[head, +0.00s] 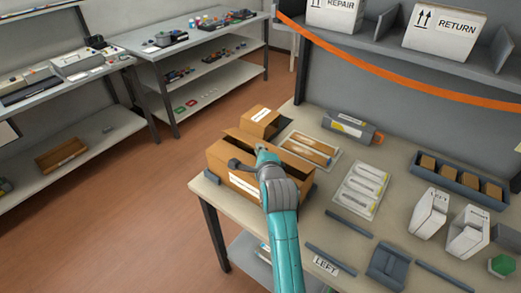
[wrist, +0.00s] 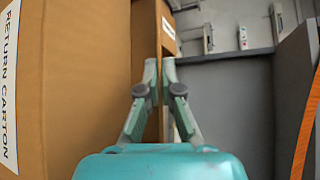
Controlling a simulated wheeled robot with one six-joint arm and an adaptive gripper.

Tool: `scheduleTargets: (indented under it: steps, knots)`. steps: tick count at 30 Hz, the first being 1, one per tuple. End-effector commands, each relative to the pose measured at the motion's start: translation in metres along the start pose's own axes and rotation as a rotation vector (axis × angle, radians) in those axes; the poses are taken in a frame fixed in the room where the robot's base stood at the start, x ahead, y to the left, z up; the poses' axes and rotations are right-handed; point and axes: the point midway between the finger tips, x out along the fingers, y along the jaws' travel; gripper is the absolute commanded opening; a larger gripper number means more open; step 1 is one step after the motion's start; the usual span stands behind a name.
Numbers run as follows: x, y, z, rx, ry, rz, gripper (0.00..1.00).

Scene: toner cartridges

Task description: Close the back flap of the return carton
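The return carton (head: 230,175) is an open brown box with a white label at the table's left end. In the wrist view its labelled side (wrist: 75,80) fills the left, turned sideways. The back flap (wrist: 146,28) appears as a brown panel beyond the carton's near edge, raised at the far side. My gripper (head: 260,149) is over the carton's opening. My arm hides part of the carton.
A smaller brown box (head: 260,121) stands behind the carton. A tray of brown packs (head: 310,148) and a tray of white packs (head: 361,188) lie to the right. A grey cartridge (head: 351,128) lies at the back. An orange strip (head: 400,78) crosses above the table.

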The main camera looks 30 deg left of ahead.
Motion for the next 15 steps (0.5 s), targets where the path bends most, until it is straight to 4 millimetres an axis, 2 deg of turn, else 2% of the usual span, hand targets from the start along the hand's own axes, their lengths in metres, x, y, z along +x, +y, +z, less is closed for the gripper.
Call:
scheduleTargets:
  steps: [5, 9, 15]
  knots:
    - [0.0001, -0.0001, -0.0002, 0.0, 0.0, 0.0, 0.0]
    - [0.0001, 0.0, -0.0002, 0.001, 0.0, 0.001, 0.29]
    - [0.0001, 0.0005, -0.0002, 0.001, 0.0, 0.002, 0.29]
